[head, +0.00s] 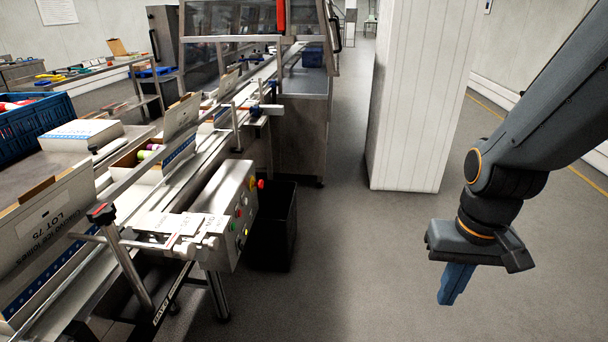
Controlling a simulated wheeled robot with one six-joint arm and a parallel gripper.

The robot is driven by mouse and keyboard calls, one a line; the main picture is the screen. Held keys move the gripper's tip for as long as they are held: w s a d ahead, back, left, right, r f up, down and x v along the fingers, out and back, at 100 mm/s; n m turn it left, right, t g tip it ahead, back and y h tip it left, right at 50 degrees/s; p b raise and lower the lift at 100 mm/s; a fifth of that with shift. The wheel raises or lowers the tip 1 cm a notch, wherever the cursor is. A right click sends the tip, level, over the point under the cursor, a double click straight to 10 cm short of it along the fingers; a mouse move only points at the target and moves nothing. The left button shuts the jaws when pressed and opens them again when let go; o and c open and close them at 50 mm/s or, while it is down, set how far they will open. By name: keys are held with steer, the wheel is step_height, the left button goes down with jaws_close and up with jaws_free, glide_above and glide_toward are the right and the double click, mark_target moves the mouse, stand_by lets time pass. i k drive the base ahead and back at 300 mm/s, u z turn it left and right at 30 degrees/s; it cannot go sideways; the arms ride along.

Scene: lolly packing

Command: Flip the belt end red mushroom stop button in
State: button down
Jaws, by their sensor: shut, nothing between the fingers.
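The red mushroom stop button (261,184) sticks out from a yellow base (252,183) on the right-hand face of a steel control box (221,208) at the belt end. Small green and red buttons sit on the same face below it. My gripper (447,303) hangs at the right of the view, its blue fingers pointing down. It is shut and empty, well to the right of the button and apart from the box. Open space over the floor lies between them.
A black bin (273,227) stands on the floor behind the control box. A white pillar (418,95) stands right of the conveyor. Cartons (43,225) stand on the belt at left. The grey floor (370,260) between machine and gripper is clear.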

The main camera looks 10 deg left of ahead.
mark_target(260, 184)
steer(key=u, duration=0.2)
steer(key=i, duration=1.25)
steer(key=u, duration=0.55)
